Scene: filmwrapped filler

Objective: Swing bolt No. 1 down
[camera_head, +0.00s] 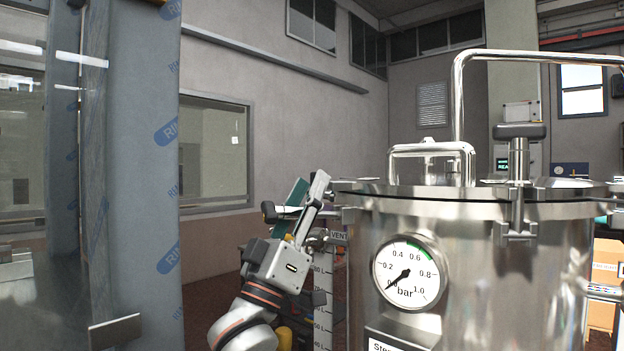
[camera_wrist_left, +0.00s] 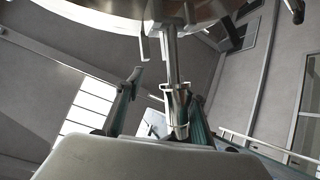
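The steel vessel (camera_head: 465,270) with its round lid (camera_head: 450,190) fills the right of the head view. A swing bolt with a dark T-shaped knob (camera_head: 520,131) stands upright at its front. My left gripper (camera_head: 306,200) is at the vessel's left rim, partly hidden among small parts. In the left wrist view, a metal rod (camera_wrist_left: 171,62), apparently a swing bolt, runs from the rim bracket (camera_wrist_left: 172,14) into the space between the gripper's spread fingers (camera_wrist_left: 162,98). The rod is closer to the right finger; I cannot tell whether they touch. No bolt number is readable.
A pressure gauge (camera_head: 409,273) is on the vessel's front. A lid handle (camera_head: 432,150) and a bent steel pipe (camera_head: 459,90) rise above. A grey column with film (camera_head: 150,200) stands at left.

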